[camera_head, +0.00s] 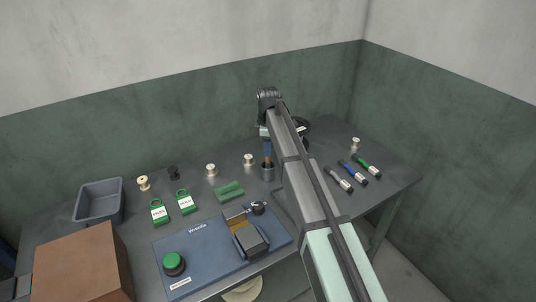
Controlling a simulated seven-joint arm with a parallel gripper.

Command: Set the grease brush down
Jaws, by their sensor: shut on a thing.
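My gripper (265,132) is at the back middle of the bench, partly hidden by my own arm. It is shut on the upper end of the grease brush (267,147), which hangs upright with a blue upper part and a brownish lower part. A small dark grey cup (267,174) is directly below. The brush's lower end appears at or inside the cup's mouth; I cannot tell whether it touches the bottom.
A blue plate (205,262) with a green button and clamp sits in front. Marker-like tubes (352,172) lie right.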

